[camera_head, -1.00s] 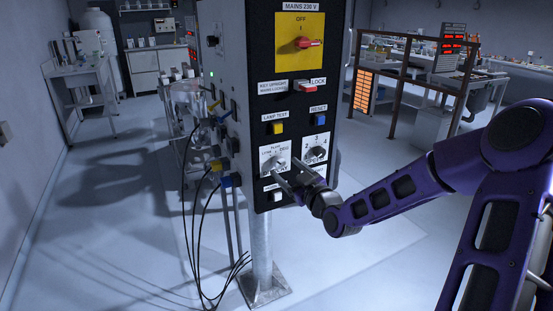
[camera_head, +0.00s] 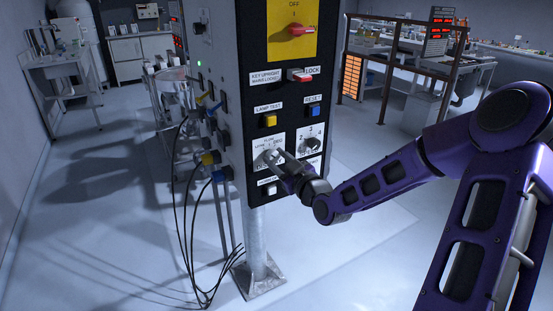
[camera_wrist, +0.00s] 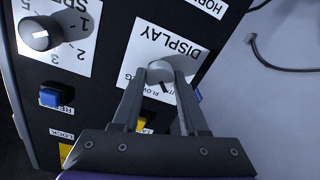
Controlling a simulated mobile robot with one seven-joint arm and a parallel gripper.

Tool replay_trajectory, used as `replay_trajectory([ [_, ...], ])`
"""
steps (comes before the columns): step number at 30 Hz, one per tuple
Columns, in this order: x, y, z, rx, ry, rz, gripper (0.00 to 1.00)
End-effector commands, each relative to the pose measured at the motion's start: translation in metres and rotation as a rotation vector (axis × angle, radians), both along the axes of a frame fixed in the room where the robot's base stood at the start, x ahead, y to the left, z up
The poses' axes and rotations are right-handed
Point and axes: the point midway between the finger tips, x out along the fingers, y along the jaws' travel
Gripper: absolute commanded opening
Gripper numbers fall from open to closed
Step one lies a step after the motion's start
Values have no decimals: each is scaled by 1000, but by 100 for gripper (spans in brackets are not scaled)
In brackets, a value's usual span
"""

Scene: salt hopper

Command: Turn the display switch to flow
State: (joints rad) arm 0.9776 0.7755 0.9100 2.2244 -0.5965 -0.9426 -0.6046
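The display switch is a round grey knob (camera_wrist: 160,72) on a white plate (camera_wrist: 188,42) lettered DISPLAY, upside down in the wrist view. In the head view this plate (camera_head: 277,140) is low on the dark panel, and my gripper largely covers the knob. My gripper (camera_wrist: 160,78) has its two fingers apart, one on each side of the knob, with the tips at it. I cannot tell whether they press on it. The lettering around the knob, including FLOW, is partly hidden by the fingers, and the knob's exact setting is unclear.
To the right is a second knob (camera_head: 310,144), also in the wrist view (camera_wrist: 40,33). Cables (camera_head: 183,230) hang at the cabinet's left. Floor in front is clear.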

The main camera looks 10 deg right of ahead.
Motion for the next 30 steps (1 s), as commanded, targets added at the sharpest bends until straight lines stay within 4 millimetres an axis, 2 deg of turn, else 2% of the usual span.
replay_trajectory([
  [1,0,0,0,0,0,0,32],
  [6,0,0,0,0,0,0,1],
  [7,0,0,0,0,0,0,0],
  [19,0,0,1,59,19,1,0],
  [30,0,0,1,321,104,0,0],
])
